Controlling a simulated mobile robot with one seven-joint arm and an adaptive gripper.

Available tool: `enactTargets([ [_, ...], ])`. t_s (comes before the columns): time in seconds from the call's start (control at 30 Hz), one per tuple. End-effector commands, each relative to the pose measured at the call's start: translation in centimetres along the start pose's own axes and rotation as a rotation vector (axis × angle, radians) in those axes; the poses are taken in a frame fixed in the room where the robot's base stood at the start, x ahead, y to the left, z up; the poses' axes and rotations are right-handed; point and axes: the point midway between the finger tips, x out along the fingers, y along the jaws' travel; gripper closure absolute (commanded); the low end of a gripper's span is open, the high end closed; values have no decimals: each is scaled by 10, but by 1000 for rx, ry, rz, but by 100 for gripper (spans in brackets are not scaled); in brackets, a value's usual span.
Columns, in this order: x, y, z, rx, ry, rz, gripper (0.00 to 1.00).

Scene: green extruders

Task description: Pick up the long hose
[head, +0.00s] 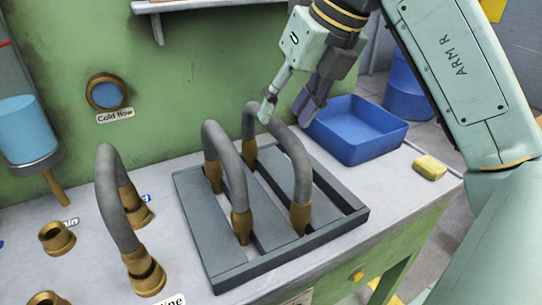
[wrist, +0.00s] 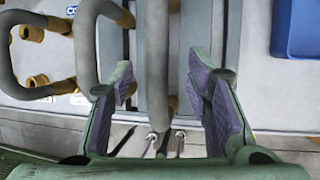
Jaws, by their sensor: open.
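Two grey U-shaped hoses with brass ends stand upright in a slotted dark grey rack (head: 335,222). The right hose (head: 292,160) looks the longer of the two; the other hose (head: 229,160) stands left of it. My gripper (head: 286,108) is open above the top of the right hose, one finger to each side. In the wrist view my open gripper (wrist: 160,75) has the long hose (wrist: 155,60) running between its fingers, with the shorter hose (wrist: 85,45) to the left. I cannot tell whether the fingers touch the hose.
A third grey hose (head: 118,205) is in brass fittings at the left of the bench. Empty brass sockets (head: 57,238) stand near it. A green wall (head: 190,75) rises behind.

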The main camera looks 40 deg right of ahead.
Motion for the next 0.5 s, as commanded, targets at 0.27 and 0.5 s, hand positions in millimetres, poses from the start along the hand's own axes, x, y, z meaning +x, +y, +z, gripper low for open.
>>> enactTargets([
  [0.27,43,2,0,-1,0,1,55],
  [0.5,47,3,2,0,-1,0,55],
])
